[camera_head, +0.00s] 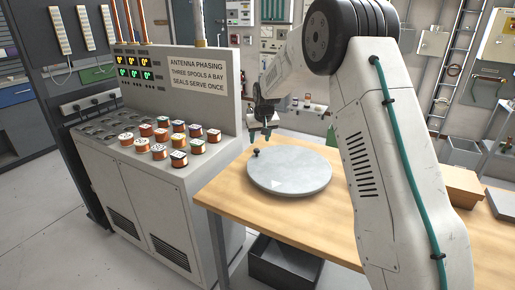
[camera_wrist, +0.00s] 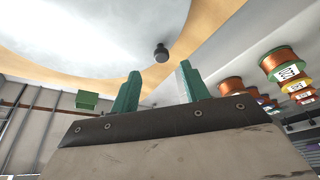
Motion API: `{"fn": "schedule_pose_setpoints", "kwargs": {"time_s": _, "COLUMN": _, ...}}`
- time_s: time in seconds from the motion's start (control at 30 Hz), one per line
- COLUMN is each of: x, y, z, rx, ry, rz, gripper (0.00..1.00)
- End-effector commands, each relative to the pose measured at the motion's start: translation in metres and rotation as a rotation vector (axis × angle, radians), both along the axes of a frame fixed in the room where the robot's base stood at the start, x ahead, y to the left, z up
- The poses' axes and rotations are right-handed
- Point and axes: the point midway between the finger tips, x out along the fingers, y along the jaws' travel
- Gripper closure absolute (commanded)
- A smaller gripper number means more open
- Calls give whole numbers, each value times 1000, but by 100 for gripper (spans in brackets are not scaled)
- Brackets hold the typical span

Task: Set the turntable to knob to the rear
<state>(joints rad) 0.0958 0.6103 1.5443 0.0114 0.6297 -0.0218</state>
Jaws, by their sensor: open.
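The turntable (camera_head: 300,172) is a flat grey disc on the wooden bench. Its small black knob (camera_head: 256,152) stands up at the disc's left edge in the head view. A pale triangular mark shows on the disc's near part. My gripper (camera_head: 260,137) has green fingers and hangs just above the knob, apart from it. In the wrist view my gripper (camera_wrist: 159,68) is open, and the knob (camera_wrist: 161,52) shows beyond the gap between the fingertips. The turntable (camera_wrist: 80,35) fills the upper left there. Nothing is between the fingers.
The bench top (camera_head: 235,190) is clear around the disc. A grey console (camera_head: 150,185) with several copper spools stands close on the left. A cardboard box (camera_head: 462,186) is on the right, and a dark bin (camera_head: 285,262) is under the bench.

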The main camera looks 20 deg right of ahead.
Motion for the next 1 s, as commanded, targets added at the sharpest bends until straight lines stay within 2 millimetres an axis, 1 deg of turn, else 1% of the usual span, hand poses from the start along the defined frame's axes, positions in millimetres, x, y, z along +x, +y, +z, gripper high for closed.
{"fn": "schedule_pose_setpoints", "kwargs": {"time_s": 0.03, "x": 6, "y": 0, "z": 4, "rx": -2, "ry": -25, "rz": 1, "gripper": 54}}
{"fn": "schedule_pose_setpoints", "kwargs": {"time_s": 0.17, "x": 11, "y": -1, "z": -6, "rx": -5, "ry": -37, "rz": 2, "gripper": 54}}
{"fn": "schedule_pose_setpoints", "kwargs": {"time_s": 0.4, "x": 25, "y": -2, "z": -42, "rx": -5, "ry": -34, "rz": 2, "gripper": 54}}
{"fn": "schedule_pose_setpoints", "kwargs": {"time_s": 0.5, "x": 30, "y": -3, "z": -54, "rx": -5, "ry": -34, "rz": 2, "gripper": 54}}
{"fn": "schedule_pose_setpoints", "kwargs": {"time_s": 0.6, "x": 34, "y": -3, "z": -62, "rx": -5, "ry": -36, "rz": 2, "gripper": 54}}
{"fn": "schedule_pose_setpoints", "kwargs": {"time_s": 0.73, "x": 36, "y": -3, "z": -68, "rx": -5, "ry": -35, "rz": 2, "gripper": 54}}
{"fn": "schedule_pose_setpoints", "kwargs": {"time_s": 0.97, "x": 36, "y": -3, "z": -68, "rx": -5, "ry": -36, "rz": 3, "gripper": 54}}
{"fn": "schedule_pose_setpoints", "kwargs": {"time_s": 1.0, "x": 36, "y": -3, "z": -68, "rx": -5, "ry": -36, "rz": 2, "gripper": 65}}
